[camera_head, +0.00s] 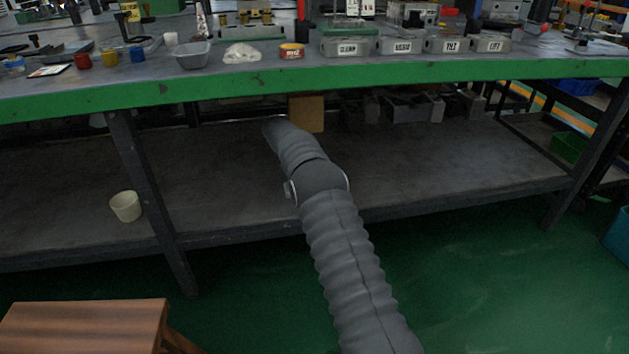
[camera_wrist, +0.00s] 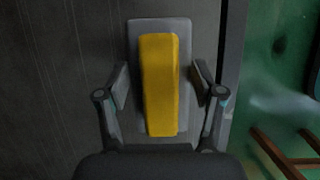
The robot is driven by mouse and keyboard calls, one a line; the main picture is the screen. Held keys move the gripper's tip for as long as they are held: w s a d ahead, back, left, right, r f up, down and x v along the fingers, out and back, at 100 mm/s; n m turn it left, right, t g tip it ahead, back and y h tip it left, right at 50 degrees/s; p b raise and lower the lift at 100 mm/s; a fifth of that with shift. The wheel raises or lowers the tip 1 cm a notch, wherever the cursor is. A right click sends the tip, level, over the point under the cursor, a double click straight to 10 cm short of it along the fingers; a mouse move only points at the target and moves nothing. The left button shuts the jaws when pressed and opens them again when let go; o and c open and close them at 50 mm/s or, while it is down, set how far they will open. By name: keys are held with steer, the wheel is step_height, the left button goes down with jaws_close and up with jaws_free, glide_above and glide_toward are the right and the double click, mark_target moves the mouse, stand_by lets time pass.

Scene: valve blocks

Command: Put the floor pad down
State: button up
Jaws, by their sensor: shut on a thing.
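In the wrist view my gripper (camera_wrist: 162,82) is shut on what looks like the floor pad, a grey rectangular plate (camera_wrist: 147,27) with a long raised yellow bar (camera_wrist: 160,85) on top. One finger is on each side of it. Behind it is the dark grey lower shelf; I cannot tell whether the pad touches the shelf or hangs above it. In the head view my arm reaches over the lower shelf (camera_head: 430,165), and the gripper and pad are hidden.
The green-edged bench top (camera_head: 400,76) hangs over the shelf. A tan block (camera_head: 307,114) and dark items (camera_head: 405,107) stand at the shelf's back. A cream cup (camera_head: 126,206) is at left. A wooden stool (camera_head: 85,325) stands on the green floor at lower left. Much of the shelf is clear.

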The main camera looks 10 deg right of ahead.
steer(key=shift+d+f, duration=0.1)
steer(key=shift+f, duration=1.6)
steer(key=shift+f, duration=0.1)
steer(key=o, duration=1)
steer(key=shift+f+b, duration=0.25)
steer(key=shift+b, duration=0.25)
steer(key=p+v, duration=0.1)
steer(key=v, duration=0.3)
steer(key=p+v, duration=0.1)
steer(key=v, duration=0.4)
steer(key=p+v, duration=0.1)
steer(key=v, duration=0.4)
steer(key=shift+d+r, duration=0.15)
steer(key=shift+d, duration=0.1)
steer(key=shift+s, duration=0.1)
